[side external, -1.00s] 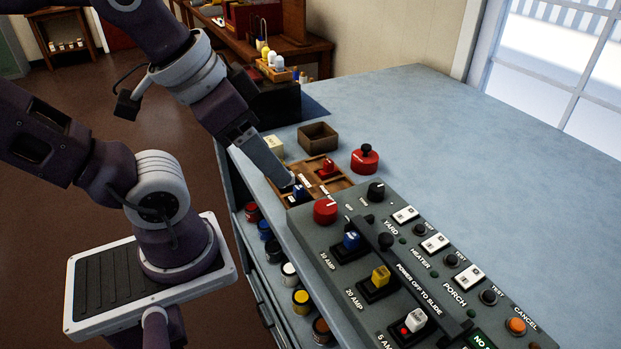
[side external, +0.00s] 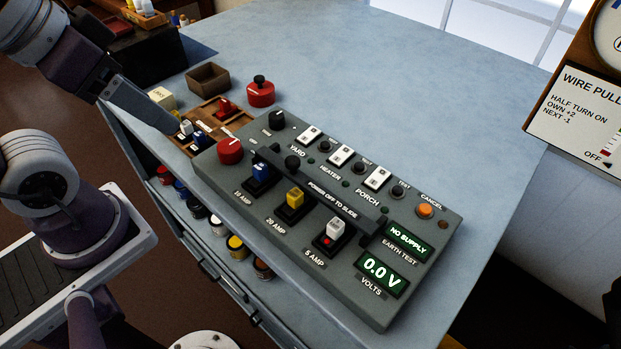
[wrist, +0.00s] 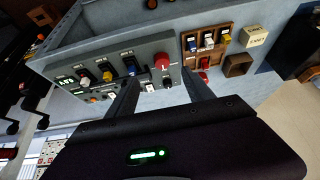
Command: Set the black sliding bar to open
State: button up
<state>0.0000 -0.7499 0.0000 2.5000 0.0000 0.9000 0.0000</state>
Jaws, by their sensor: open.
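The black sliding bar (side external: 335,199) lies lengthwise along the grey control panel (side external: 330,285), lettered "POWER OFF TO SLIDE". My gripper (side external: 176,129) is above the wooden tray, left of the panel and apart from the bar. In the wrist view my gripper (wrist: 160,76) is open and empty, its two fingers spread above the panel's knob end.
A red knob (side external: 230,151) and black knob (side external: 276,120) stand at the panel's left end. Displays read "NO SUPPLY" (side external: 408,240) and "0.0 V" (side external: 382,273). The wooden tray (side external: 213,110) holds spare levers. A red round piece (side external: 261,92) stands behind. The back worktop is clear.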

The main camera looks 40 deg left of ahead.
jog(key=shift+c, duration=0.2)
dwell(0.3)
jog(key=shift+w+d+r, duration=0.1)
jog(key=shift+w, duration=0.05)
jog(key=c, duration=0.3)
jog(key=n+g, duration=0.6)
jog(key=n, duration=0.3)
send_over(293, 160)
notch_tip(293, 160, down, 3)
jog(key=shift+f, duration=0.2)
jog(key=shift+c, duration=0.2)
notch_tip(293, 160, down, 6)
jog(key=shift+r, duration=0.1)
jog(key=shift+f, duration=0.4)
